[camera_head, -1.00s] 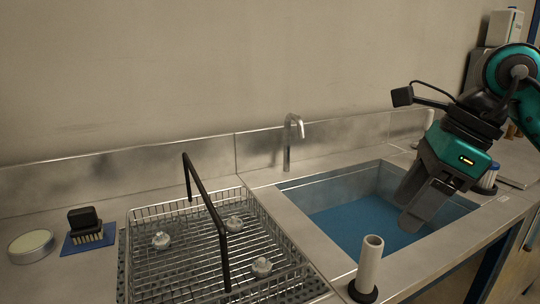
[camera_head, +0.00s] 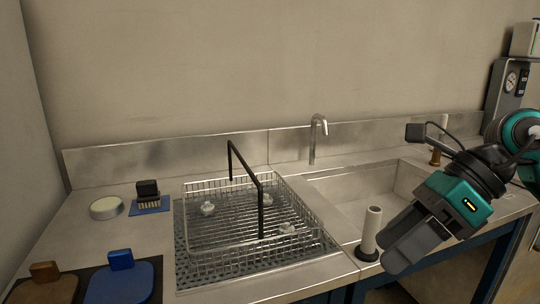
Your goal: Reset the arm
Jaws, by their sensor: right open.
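My right gripper (camera_head: 398,246), dark grey with a teal body, is open and shows nothing between its fingers. It hangs in front of the sink (camera_head: 352,192), just right of the white upright cylinder (camera_head: 371,226) on its black base, and overlaps the counter's front edge. Its arm comes in from the right edge. My left gripper is not in view.
A wire basket (camera_head: 195,250) with a tall black handle (camera_head: 262,205) holds several small pale knobs. A tap (camera_head: 314,138) rises behind the sink. At left are a round tin (camera_head: 106,207), a brush (camera_head: 148,193), a brown board (camera_head: 45,288) and a blue board (camera_head: 122,280).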

